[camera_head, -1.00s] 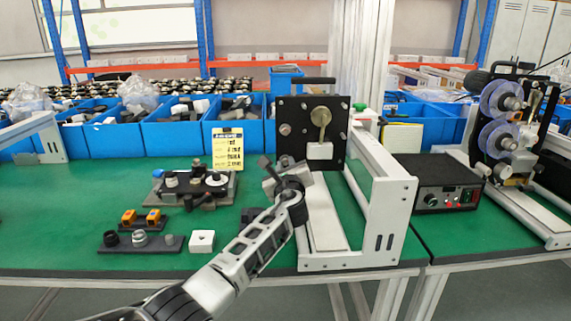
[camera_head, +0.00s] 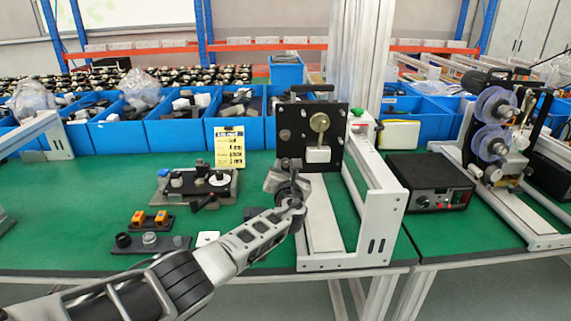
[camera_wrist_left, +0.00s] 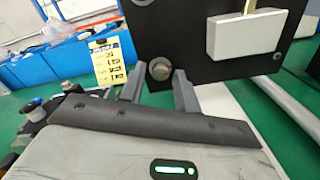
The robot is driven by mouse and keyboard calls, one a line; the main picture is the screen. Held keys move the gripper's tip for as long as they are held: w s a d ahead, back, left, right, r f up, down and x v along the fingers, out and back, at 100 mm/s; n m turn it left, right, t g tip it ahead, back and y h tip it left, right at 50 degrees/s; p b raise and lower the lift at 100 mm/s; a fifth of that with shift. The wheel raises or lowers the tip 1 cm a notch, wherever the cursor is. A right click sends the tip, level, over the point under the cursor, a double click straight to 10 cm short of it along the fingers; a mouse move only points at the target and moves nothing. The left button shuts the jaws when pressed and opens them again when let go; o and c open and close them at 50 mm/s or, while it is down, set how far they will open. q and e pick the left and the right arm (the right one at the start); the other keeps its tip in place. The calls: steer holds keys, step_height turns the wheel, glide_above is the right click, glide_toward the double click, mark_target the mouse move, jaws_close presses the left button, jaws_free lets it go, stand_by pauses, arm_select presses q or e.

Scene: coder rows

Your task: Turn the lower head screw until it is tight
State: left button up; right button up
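A black plate (camera_head: 345,135) stands upright on a white frame (camera_head: 385,205), with a round brass part and a white block on its face. In the left wrist view a silver round screw head (camera_wrist_left: 160,68) sits at the lower left corner of the plate (camera_wrist_left: 200,15). My left gripper (camera_head: 283,172) is in front of that corner and covers it in part in the head view. In the left wrist view the gripper (camera_wrist_left: 158,84) is open, with one finger on each side of the screw head. I cannot tell whether they touch it. My right gripper is not in view.
Left of the frame, fixtures with small parts (camera_head: 195,185) and a dark strip with knobs (camera_head: 150,242) lie on the green table (camera_head: 60,205). Blue bins (camera_head: 180,135) and a yellow card (camera_head: 229,147) stand behind. A black control box (camera_head: 430,183) stands to the right.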

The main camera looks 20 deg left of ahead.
arm_select(q)
steer(key=n+b, duration=0.2)
steer(key=n, duration=0.1)
steer(key=n+b, duration=0.2)
steer(key=n, duration=0.1)
steer(key=n+b, duration=0.2)
steer(key=n, duration=0.1)
steer(key=shift+f+b, duration=0.3)
steer(key=shift+b, duration=0.1)
steer(key=shift+r+n, duration=0.3)
steer(key=shift+n, duration=0.1)
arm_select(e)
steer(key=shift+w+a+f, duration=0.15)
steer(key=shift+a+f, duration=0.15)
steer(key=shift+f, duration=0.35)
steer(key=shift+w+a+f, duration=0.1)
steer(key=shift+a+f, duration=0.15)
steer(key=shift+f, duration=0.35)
arm_select(q)
jaws_close()
steer(key=shift+p, duration=0.35)
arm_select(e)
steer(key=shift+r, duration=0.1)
